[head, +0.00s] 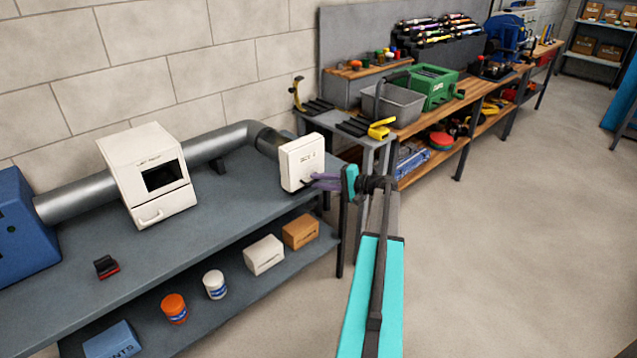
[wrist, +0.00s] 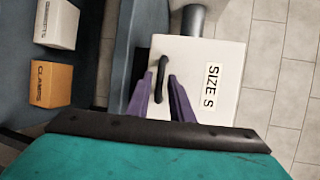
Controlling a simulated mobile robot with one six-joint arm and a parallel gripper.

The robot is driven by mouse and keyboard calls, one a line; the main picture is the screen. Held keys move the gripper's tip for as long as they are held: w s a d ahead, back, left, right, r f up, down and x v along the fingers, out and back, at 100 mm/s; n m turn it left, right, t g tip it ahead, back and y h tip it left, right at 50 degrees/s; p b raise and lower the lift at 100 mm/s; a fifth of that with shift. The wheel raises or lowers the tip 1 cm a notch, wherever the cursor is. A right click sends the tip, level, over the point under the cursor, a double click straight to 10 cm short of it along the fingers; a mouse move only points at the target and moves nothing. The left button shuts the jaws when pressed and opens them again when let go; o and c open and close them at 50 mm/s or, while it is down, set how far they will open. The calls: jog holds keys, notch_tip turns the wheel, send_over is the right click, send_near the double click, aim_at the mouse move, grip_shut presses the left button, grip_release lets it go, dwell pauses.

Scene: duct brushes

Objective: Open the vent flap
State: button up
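The vent flap (head: 302,160) is a white square plate at the right end of the grey duct. It looks shut in the head view. In the wrist view the flap (wrist: 195,60) bears a "SIZE S" label and a dark bar handle (wrist: 160,72) near its left edge. My gripper (head: 314,181) has purple fingers and reaches the flap's lower front from the right. In the wrist view my gripper (wrist: 160,77) is open, with one finger on each side of the handle and gaps between. Whether the fingertips touch the flap cannot be told.
The duct (head: 215,147) runs along the bench (head: 230,205) through a white housing (head: 150,175) with a dark window. Boxes (head: 264,254) and jars (head: 215,284) stand on the lower shelf. A small side table (head: 345,122) stands behind the flap. Open floor lies to the right.

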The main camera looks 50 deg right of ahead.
grip_shut()
